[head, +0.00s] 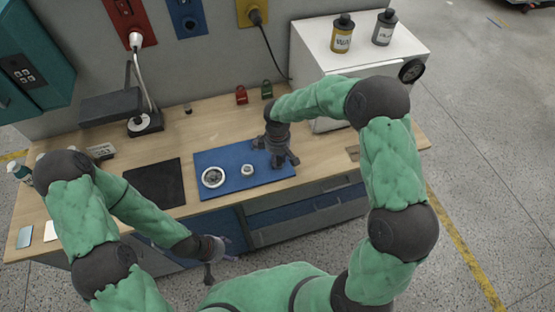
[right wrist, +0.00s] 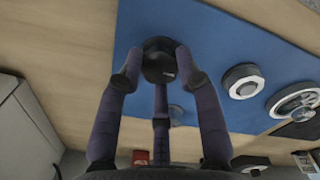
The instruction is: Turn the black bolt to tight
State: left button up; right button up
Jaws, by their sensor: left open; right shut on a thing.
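The black bolt (right wrist: 158,62) stands on the blue mat, between the fingers of my right gripper (right wrist: 157,80) in the right wrist view. The fingers are closed around its sides, and their tips partly hide it. In the head view my right gripper (head: 280,160) points down at the right part of the blue mat (head: 225,158) and hides the bolt. I cannot tell how far the bolt is turned. My left gripper (head: 220,265) is open and empty, low in front of the workbench and away from the mat.
A large silver ring (head: 213,177) and a smaller round part (head: 247,170) lie on the mat left of my right gripper. A black pad (head: 154,182) lies further left. Red (head: 241,95) and green (head: 267,90) padlocks stand behind. A white cabinet (head: 322,67) stands at the right.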

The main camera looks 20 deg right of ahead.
jog(key=m+b, duration=0.2)
jog(key=m, duration=0.2)
jog(key=shift+m, duration=0.3)
jog(key=m+b, duration=0.1)
jog(key=m, duration=0.3)
jog(key=shift+m+b, duration=0.3)
jog(key=shift+b, duration=0.05)
jog(key=m+b, duration=0.1)
jog(key=m, duration=0.3)
jog(key=shift+m, duration=0.3)
jog(key=shift+m+b, duration=0.85)
jog(key=shift+m, duration=1.45)
jog(key=o, duration=1.2)
jog(key=shift+c, duration=0.2)
